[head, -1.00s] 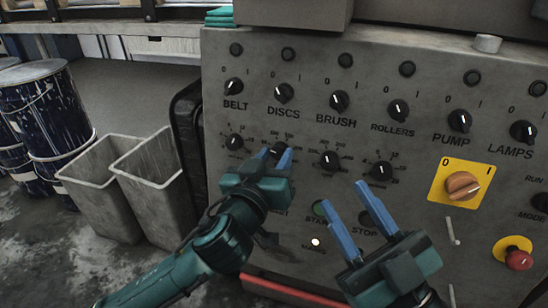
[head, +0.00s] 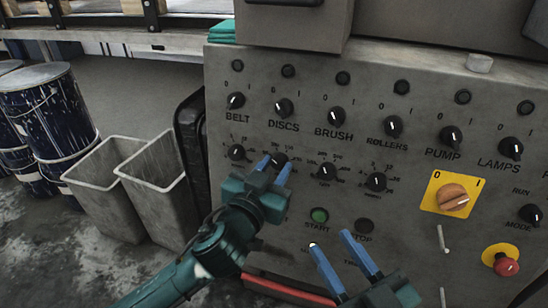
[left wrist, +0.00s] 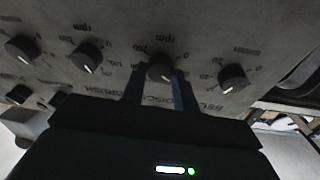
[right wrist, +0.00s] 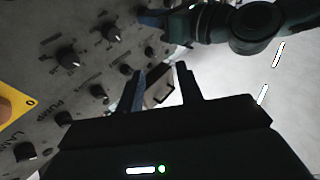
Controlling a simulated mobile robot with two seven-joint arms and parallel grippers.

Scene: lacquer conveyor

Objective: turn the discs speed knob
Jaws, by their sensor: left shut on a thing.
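The discs speed knob (head: 279,158) is a small black knob with a dial scale, in the lower knob row below the DISCS switch (head: 284,108). My left gripper (head: 275,163) has its blue fingers on either side of this knob and is shut on it; its fingertips partly hide the knob in the head view. The left wrist view shows the knob (left wrist: 160,72) with its white pointer mark between the fingertips. My right gripper (head: 329,241) is open and empty, low in front of the panel, left of the STOP button (head: 364,226).
The belt (head: 237,152), brush (head: 326,170) and rollers (head: 376,181) speed knobs share the row. A yellow-backed rotary switch (head: 453,196) and red emergency button (head: 506,264) are at the right. Grey bins (head: 160,190) and blue drums (head: 48,110) stand left.

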